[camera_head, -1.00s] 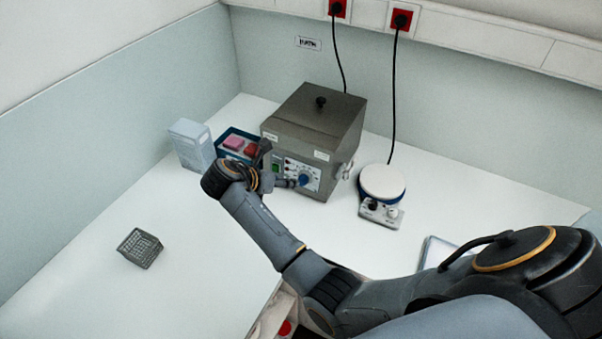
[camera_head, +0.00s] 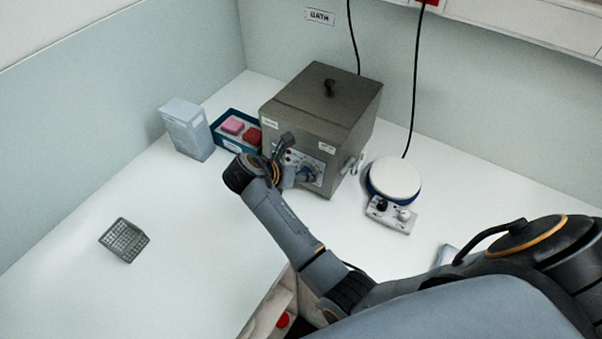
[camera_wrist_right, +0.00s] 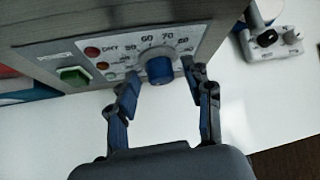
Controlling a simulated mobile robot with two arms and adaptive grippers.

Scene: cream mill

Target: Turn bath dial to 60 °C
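The metal bath (camera_head: 322,105) stands at the back of the bench, its front panel facing my right arm. Its blue dial (camera_wrist_right: 160,68) shows in the right wrist view, with 60 and 70 printed above it and 80 to the right; I cannot make out a pointer mark. My right gripper (camera_wrist_right: 164,86) is open, with one finger on each side of the dial's lower part; I cannot tell whether they touch it. In the head view my right gripper (camera_head: 302,174) partly hides the dial and panel. My left gripper is not in view.
A green switch (camera_wrist_right: 74,75) is left of the dial. A white-topped hotplate (camera_head: 394,180) stands right of the bath. A blue tray (camera_head: 227,144) with pink and red items and a pale box (camera_head: 187,130) are left. A dark wire basket (camera_head: 124,240) lies on the open bench.

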